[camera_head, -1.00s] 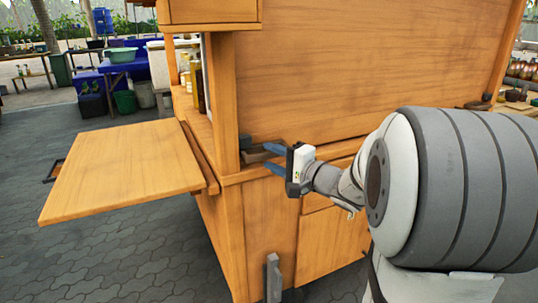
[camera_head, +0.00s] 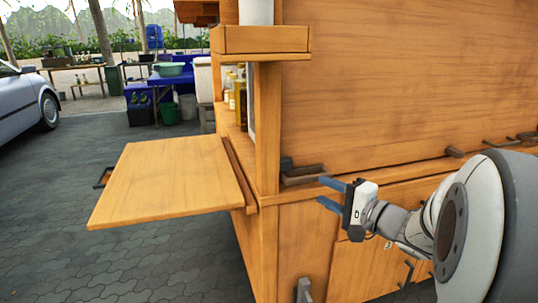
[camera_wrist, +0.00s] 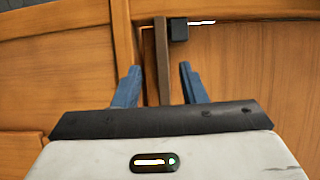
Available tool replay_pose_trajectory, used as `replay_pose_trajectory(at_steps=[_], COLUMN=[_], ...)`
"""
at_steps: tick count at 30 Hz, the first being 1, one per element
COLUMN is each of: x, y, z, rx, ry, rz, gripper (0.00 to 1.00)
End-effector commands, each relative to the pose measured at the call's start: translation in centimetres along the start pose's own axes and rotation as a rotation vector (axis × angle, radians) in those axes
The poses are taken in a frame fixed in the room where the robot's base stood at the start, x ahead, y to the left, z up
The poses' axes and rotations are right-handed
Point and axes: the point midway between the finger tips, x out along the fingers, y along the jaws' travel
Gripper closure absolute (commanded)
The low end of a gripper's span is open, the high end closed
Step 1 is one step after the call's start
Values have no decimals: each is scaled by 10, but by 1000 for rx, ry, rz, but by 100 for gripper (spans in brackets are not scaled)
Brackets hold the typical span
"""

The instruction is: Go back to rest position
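My gripper (camera_head: 325,193) is in front of the wooden cart (camera_head: 370,90), near its lower ledge. Its two blue fingers are apart with nothing visibly held between them. The wrist view also shows the open gripper (camera_wrist: 160,72), with a brown wooden strip of the cart (camera_wrist: 161,60) behind the gap. Whether the fingers touch the cart is not clear. No clay mortar can be made out.
A wooden side shelf (camera_head: 165,178) sticks out left from the cart, empty. Small dark blocks (camera_head: 302,174) lie on the ledge near my fingers. Bottles (camera_head: 238,100) stand inside the cart. A silver car (camera_head: 25,105) is parked far left. Paved ground (camera_head: 60,190) at left is clear.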

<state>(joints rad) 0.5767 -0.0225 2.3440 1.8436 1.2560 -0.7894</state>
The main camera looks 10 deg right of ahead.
Motion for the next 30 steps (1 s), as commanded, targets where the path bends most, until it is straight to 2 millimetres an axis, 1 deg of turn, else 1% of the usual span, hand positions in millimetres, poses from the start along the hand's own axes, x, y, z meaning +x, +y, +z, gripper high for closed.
replay_pose_trajectory(at_steps=[1,2,5,6,8,9,12,15,18,21,25,27,30], x=[2,4,7,6,2,-3,-20,-42,-66,-89,-114,-123,-131], y=[-11,-16,-30,-36,-42,-46,-54,-64,-78,-96,-122,-136,-149], z=[12,21,61,79,106,121,154,176,188,191,184,178,171], rx=[-4,-8,-27,-40,-65,-87,-154,-244,-352,-482,-662,-748,-844], ry=[-34,-61,-181,-236,-315,-363,-464,-543,-597,-626,-630,-621,-607], rz=[27,50,168,228,325,391,553,713,866,1004,1151,1206,1259], gripper=[62,62,62,62,62,62,62,62,62,62,62,62,62])
